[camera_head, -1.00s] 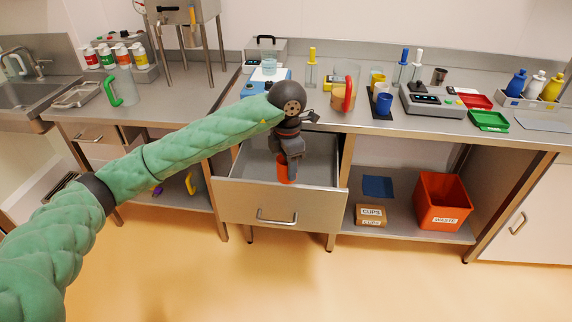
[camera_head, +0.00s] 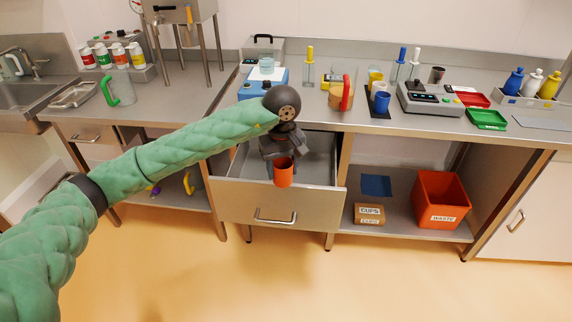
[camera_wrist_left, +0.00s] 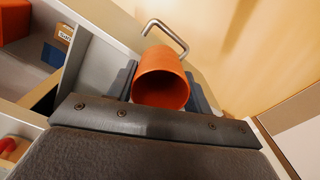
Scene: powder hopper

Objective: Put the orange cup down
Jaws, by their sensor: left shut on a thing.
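The orange cup (camera_head: 283,172) is in my left gripper (camera_head: 281,160), over the front part of the open drawer (camera_head: 237,196), near its front panel. My left gripper is shut on the cup. In the left wrist view the cup (camera_wrist_left: 161,80) sits between the two dark fingers (camera_wrist_left: 160,86), with its open mouth facing the camera. The drawer's front edge and handle show beyond it there. Whether the cup touches the drawer cannot be told. My right gripper is not in view.
The counter above the drawer holds a wooden-looking pot with a red handle (camera_head: 340,96), a blue cup (camera_head: 382,102) and a scale (camera_head: 430,98). A red waste bin (camera_head: 441,199) and a cups box (camera_head: 369,214) stand on the shelf to the right. The drawer's inside looks mostly empty.

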